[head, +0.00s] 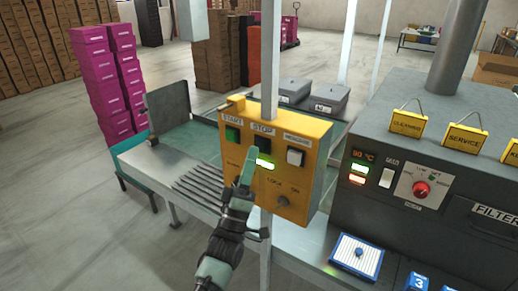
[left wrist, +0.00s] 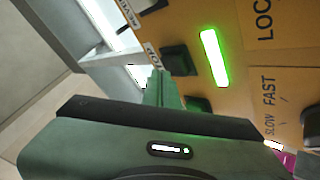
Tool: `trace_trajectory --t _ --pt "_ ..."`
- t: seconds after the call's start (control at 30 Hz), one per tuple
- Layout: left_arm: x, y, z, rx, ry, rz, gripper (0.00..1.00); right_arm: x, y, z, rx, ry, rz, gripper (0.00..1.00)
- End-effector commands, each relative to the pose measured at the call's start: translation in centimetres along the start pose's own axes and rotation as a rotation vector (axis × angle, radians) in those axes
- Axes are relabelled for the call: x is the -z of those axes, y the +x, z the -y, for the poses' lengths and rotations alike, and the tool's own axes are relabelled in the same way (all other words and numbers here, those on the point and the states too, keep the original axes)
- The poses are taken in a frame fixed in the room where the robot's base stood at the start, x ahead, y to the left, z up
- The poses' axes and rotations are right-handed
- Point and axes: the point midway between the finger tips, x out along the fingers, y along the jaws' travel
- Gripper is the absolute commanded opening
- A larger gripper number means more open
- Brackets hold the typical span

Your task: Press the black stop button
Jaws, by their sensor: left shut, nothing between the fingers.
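The black stop button (head: 263,144) sits under the STOP label on the yellow control box (head: 232,167). It also shows in the left wrist view (left wrist: 180,59). The green start button (head: 232,134) is to its left and a white button (head: 295,157) to its right. My left gripper (head: 248,156) is shut and empty, with its fingertips in front of the box, just below and left of the stop button. In the left wrist view the fingertips (left wrist: 157,76) appear close to the stop button; I cannot tell if they touch. My right gripper is not in view.
A lit green indicator (head: 265,164) and a knob (head: 283,201) are on the box below the buttons. A grey machine (head: 367,140) with a red knob stands at right. A blue-framed pad (head: 355,256) lies in front of it. A pole (head: 268,70) rises behind the box.

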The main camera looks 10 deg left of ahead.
Motion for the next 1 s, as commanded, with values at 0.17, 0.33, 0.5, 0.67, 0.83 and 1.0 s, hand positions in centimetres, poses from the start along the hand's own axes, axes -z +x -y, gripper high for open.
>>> trace_trajectory --t 0.17,0.33,0.5,0.67,0.83,1.0 --pt "-0.08 0.13 0.07 0.000 0.001 0.001 0.00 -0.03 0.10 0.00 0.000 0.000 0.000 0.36" --pt "-0.07 0.12 0.07 0.000 0.001 0.000 0.00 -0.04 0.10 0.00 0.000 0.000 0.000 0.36" --pt "-0.13 0.17 0.14 0.000 0.001 0.000 0.00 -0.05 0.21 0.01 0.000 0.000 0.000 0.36" --pt "-0.24 0.29 0.25 0.000 0.001 0.000 0.00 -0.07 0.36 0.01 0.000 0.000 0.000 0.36" --pt "-0.36 0.43 0.35 0.000 0.001 0.001 0.00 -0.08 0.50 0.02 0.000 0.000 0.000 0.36" --pt "-0.46 0.60 0.44 0.000 0.001 0.000 0.00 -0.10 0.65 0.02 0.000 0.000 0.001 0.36"
